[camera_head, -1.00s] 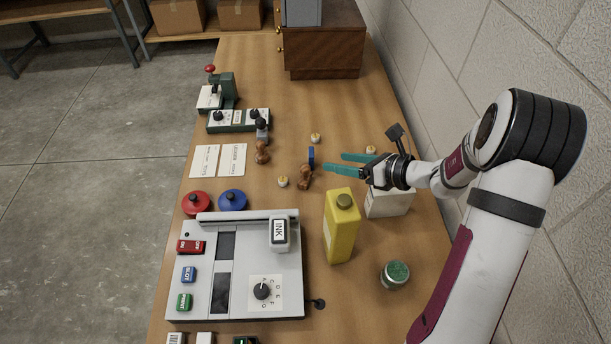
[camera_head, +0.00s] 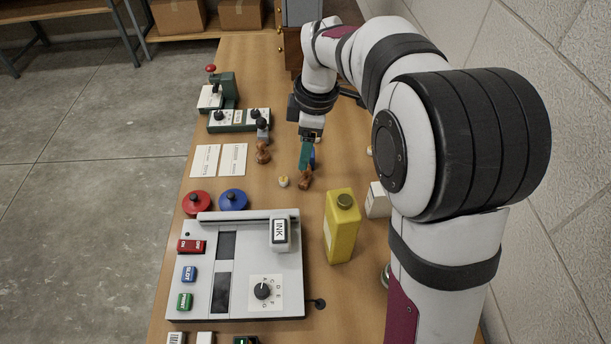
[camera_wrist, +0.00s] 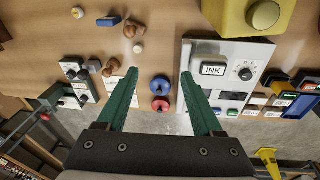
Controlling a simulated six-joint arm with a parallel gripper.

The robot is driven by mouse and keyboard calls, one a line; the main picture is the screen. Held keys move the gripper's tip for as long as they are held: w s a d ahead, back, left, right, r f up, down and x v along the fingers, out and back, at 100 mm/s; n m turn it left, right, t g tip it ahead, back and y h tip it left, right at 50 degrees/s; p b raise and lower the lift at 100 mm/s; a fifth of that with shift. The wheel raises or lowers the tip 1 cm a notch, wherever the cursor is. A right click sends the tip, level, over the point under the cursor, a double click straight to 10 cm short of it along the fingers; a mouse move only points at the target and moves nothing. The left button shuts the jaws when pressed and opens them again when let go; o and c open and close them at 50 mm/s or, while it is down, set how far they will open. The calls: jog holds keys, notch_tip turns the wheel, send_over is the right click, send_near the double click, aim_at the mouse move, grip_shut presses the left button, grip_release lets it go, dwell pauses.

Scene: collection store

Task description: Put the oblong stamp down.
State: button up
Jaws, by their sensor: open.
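A brown wooden-handled stamp (camera_head: 305,180) lies on its side on the bench, with a small blue block (camera_head: 313,160) near it; both also show at the top of the wrist view, the stamp (camera_wrist: 134,28) beside the blue block (camera_wrist: 108,20). A second brown stamp (camera_head: 263,153) stands to the left, near a dark-topped grey piece (camera_head: 262,128). I cannot tell which is the oblong stamp. My gripper (camera_head: 305,158) points down above the bench near the lying stamp. In the wrist view its teal fingers (camera_wrist: 155,76) are spread with nothing between them.
Two white cards (camera_head: 219,160) lie left of the stamps. Red (camera_head: 196,203) and blue (camera_head: 233,200) round pads sit behind the grey ink machine (camera_head: 205,275). A yellow bottle (camera_head: 341,230) and a white box (camera_head: 377,200) stand to the right. Small round pieces (camera_head: 283,181) lie near the stamp.

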jog(key=w+a+r+n+t+h, duration=0.2)
jog(key=w+r+n+t+h, duration=0.15)
jog(key=n, duration=1.05)
jog(key=g, duration=0.1)
send_near(305, 177)
jog(key=shift+n+y, duration=0.25)
jog(key=shift+n, duration=0.15)
jog(key=x, duration=1)
jog(key=shift+d+r, duration=0.1)
grip_shut()
